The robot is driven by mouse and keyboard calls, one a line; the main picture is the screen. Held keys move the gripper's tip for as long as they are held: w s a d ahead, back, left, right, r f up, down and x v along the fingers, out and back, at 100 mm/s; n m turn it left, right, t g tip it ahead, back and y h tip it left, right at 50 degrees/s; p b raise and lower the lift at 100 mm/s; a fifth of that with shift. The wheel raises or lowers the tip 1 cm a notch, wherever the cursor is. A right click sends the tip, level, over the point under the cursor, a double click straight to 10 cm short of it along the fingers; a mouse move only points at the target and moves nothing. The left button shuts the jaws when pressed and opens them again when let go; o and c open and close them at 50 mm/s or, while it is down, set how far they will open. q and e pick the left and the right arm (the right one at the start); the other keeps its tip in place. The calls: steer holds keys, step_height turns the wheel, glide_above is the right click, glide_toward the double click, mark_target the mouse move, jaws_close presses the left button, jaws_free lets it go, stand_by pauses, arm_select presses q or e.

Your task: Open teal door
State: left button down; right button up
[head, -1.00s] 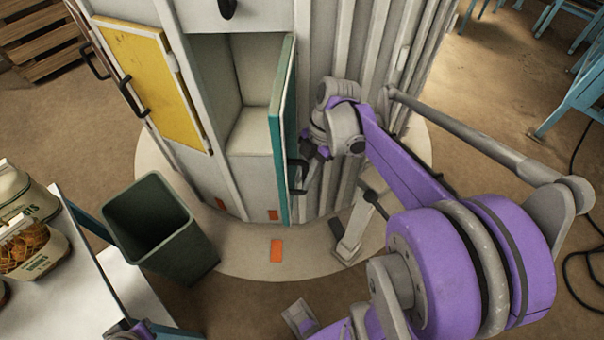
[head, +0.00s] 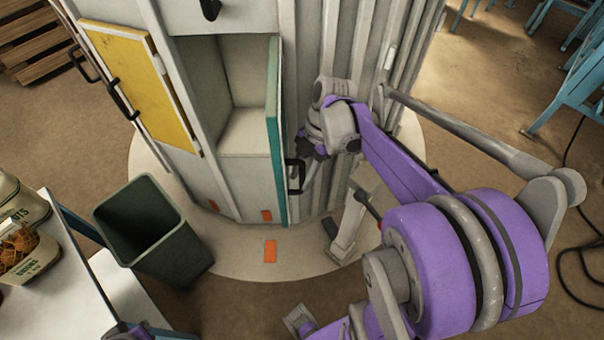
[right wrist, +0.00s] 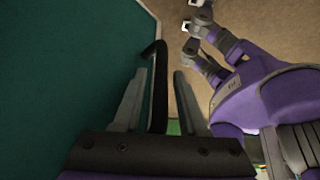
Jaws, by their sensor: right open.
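The teal door (head: 274,130) stands swung out from a tall pale round cabinet and shows nearly edge-on in the head view. Its compartment (head: 240,110) is exposed and looks empty. The black door handle (head: 296,176) is on the door's right-hand outer face. My right gripper (head: 310,150) is beside that face at the handle. In the right wrist view, the fingers of my right gripper (right wrist: 158,90) are apart, with the black handle (right wrist: 158,60) between them. The teal door face (right wrist: 60,60) fills the left. Contact with the handle cannot be told. My left gripper is not clearly seen.
A yellow door (head: 140,85) is shut left of the compartment. A dark green bin (head: 165,250) stands on the floor at front left, beside a white table (head: 50,290) with sacks (head: 25,250). Blue chairs (head: 575,85) stand at far right. Floor before the door is clear.

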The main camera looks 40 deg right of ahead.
steer(key=shift+o, duration=0.2)
steer(key=v, duration=1)
steer(key=shift+d+r+p, duration=0.25)
steer(key=shift+r+p, duration=0.1)
steer(key=shift+p, duration=0.05)
steer(key=shift+s, duration=0.1)
